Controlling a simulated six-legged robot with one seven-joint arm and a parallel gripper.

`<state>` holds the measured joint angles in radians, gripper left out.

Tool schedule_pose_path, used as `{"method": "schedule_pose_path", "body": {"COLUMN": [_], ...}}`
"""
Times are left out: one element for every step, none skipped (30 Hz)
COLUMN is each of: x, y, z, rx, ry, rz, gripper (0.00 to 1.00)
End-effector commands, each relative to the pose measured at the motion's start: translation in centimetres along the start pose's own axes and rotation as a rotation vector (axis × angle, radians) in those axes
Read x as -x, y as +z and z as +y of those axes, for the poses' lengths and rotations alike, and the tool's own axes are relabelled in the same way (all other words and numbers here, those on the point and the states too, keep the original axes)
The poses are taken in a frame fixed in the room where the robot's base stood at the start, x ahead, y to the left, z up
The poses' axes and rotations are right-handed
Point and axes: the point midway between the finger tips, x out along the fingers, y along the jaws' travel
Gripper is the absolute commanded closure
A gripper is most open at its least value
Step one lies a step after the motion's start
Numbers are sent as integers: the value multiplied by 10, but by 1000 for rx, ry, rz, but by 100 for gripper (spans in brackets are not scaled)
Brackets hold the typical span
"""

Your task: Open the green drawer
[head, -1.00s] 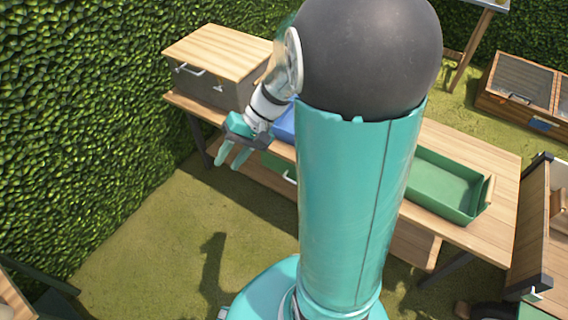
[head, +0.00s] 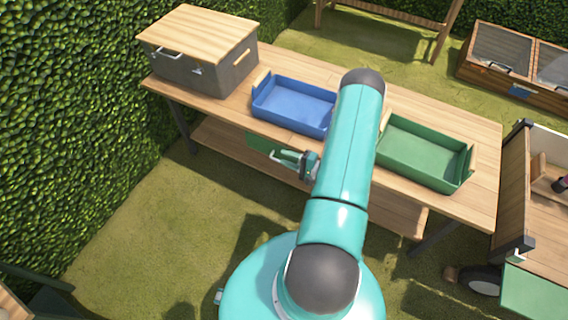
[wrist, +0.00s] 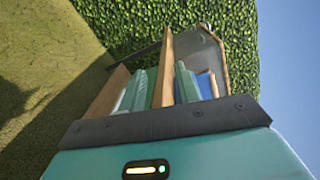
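The green drawer (head: 262,146) is set under the front edge of the wooden table. Its front shows as a flat green panel, with the right part hidden by my gripper and arm. A pale handle shows beside the fingers in the head view. My gripper (head: 288,158) is at the drawer front, near this handle. In the wrist view, the two teal fingers of my gripper (wrist: 161,88) are apart, with a wooden board edge behind the gap. I cannot tell whether the fingers touch or straddle the handle.
On the table (head: 225,105) stand a grey box with a wooden lid (head: 200,50), a blue tray (head: 292,104) and a green tray (head: 425,155). A lower shelf (head: 225,142) runs beneath. A hedge (head: 60,110) is at left, a cart (head: 515,200) at right. Grass in front is open.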

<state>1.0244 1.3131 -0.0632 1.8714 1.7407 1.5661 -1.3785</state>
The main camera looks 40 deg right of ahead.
Motion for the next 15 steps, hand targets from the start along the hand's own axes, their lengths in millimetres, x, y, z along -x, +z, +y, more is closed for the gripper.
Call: {"method": "schedule_pose_path", "body": {"x": [15,23,33,40,47,54,60,64,69,72,73,74,74,73,70], "y": [-7,-11,-15,-18,-19,-21,-22,-22,-23,-23,-23,-24,-24,-25,-26], "z": [26,39,54,64,75,87,94,101,108,112,115,117,118,118,118], "rx": [-15,-14,-14,-13,-11,-9,-8,-5,-3,-3,-1,2,3,3,4], "ry": [-21,-32,-44,-53,-58,-64,-68,-71,-72,-73,-74,-74,-75,-75,-75], "rz": [75,117,171,207,242,282,310,332,357,371,383,392,396,397,398], "gripper": [67,67,67,67,67,67,67,67,67,67,67,67,67,67,67]}}
